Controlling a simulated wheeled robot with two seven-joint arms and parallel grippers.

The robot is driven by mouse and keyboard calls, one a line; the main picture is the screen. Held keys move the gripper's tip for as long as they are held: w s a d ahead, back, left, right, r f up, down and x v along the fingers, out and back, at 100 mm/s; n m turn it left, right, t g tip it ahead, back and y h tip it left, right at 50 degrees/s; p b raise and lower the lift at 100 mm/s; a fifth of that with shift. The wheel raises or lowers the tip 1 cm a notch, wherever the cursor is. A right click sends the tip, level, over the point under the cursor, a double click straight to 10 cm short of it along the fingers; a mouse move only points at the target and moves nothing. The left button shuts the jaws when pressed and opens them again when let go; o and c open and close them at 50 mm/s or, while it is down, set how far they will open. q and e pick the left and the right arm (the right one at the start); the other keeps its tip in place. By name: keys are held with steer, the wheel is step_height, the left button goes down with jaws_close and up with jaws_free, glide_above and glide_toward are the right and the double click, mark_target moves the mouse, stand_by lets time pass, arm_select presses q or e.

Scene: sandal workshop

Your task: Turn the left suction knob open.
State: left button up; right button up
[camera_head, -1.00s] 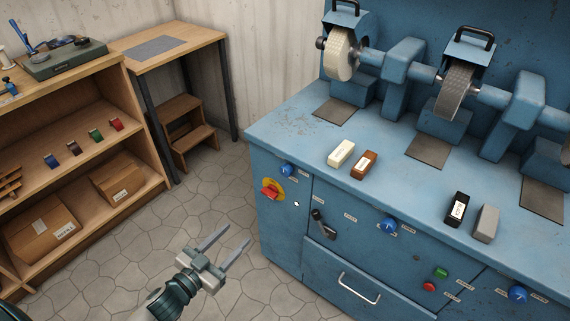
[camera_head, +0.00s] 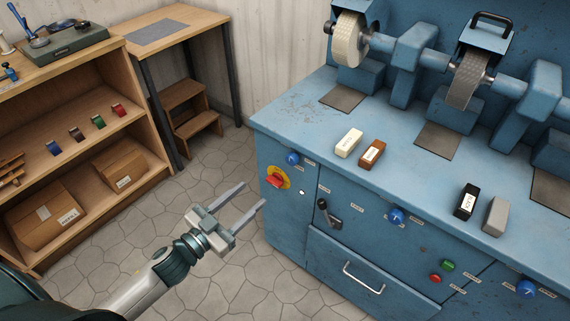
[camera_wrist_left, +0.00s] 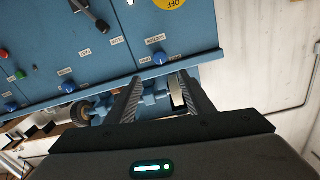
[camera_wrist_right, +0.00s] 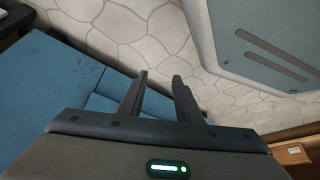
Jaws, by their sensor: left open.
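The left suction knob (camera_head: 293,158) is a small blue round knob near the top left corner of the blue machine's front, above the red and yellow switch. It also shows in the left wrist view (camera_wrist_left: 160,58), beyond the fingertips and roughly between them. My left gripper (camera_head: 253,194) is open and empty, in front of the machine's left edge, below and left of the knob and apart from it. Its fingers also show in the left wrist view (camera_wrist_left: 160,77). My right gripper (camera_wrist_right: 160,76) shows only in its own wrist view, fingers apart and empty.
The red switch on its yellow disc (camera_head: 278,179) sits just below the knob. A black lever (camera_head: 328,214), another blue knob (camera_head: 397,215) and a drawer handle (camera_head: 363,278) are to the right. A wooden shelf (camera_head: 150,135) stands left, with open floor between.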

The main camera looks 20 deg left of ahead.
mark_target(290, 161)
arm_select(q)
steer(key=p+x, duration=0.2)
steer(key=x, duration=1.2)
steer(key=shift+r, duration=0.1)
steer(key=shift+x, duration=0.8)
arm_select(e)
steer(key=shift+w+a+r+t+y, duration=0.15)
steer(key=shift+w+a+r+t, duration=0.25)
steer(key=shift+a, duration=0.15)
steer(key=shift+w+a+r+t+y, duration=0.15)
steer(key=shift+w+a+r+t, duration=0.2)
steer(key=shift+a, duration=0.2)
arm_select(q)
steer(key=c, duration=1)
arm_select(e)
steer(key=shift+w+r, duration=0.1)
steer(key=shift+w, duration=0.1)
